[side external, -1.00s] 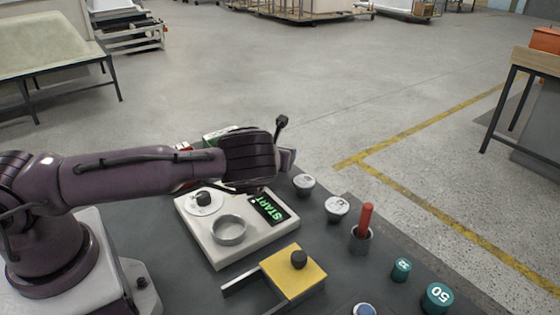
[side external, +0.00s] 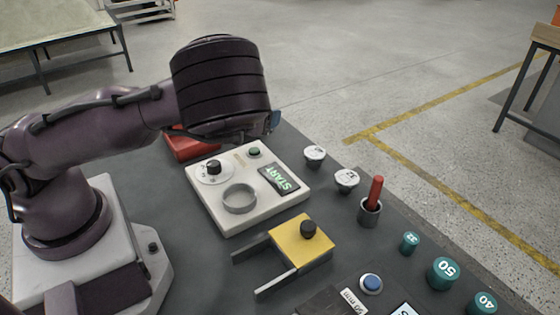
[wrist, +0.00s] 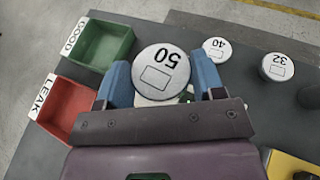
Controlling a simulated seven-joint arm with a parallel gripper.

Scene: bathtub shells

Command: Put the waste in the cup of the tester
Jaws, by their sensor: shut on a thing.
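My gripper (wrist: 163,92) is shut on a round, grey-topped waste marked 50 (wrist: 163,70), which sits between its blue fingers in the wrist view. In the side view the wrist hides the held waste, and only a bit of blue finger shows. The tester (side external: 268,205) is a white box with a dial, a lit START screen and an open grey cup (side external: 238,208) on top. The cup looks empty. My gripper is raised above and behind the tester's far side, apart from the cup.
Wastes marked 40 (wrist: 217,50) and 32 (wrist: 277,67) stand beside the tester. A green GOOD tray (wrist: 122,50) and red LEAK tray (wrist: 68,108) lie on the other side. A yellow block (side external: 300,245), a red stick in a holder (side external: 376,190) and teal pieces (side external: 443,273) stand nearer the camera.

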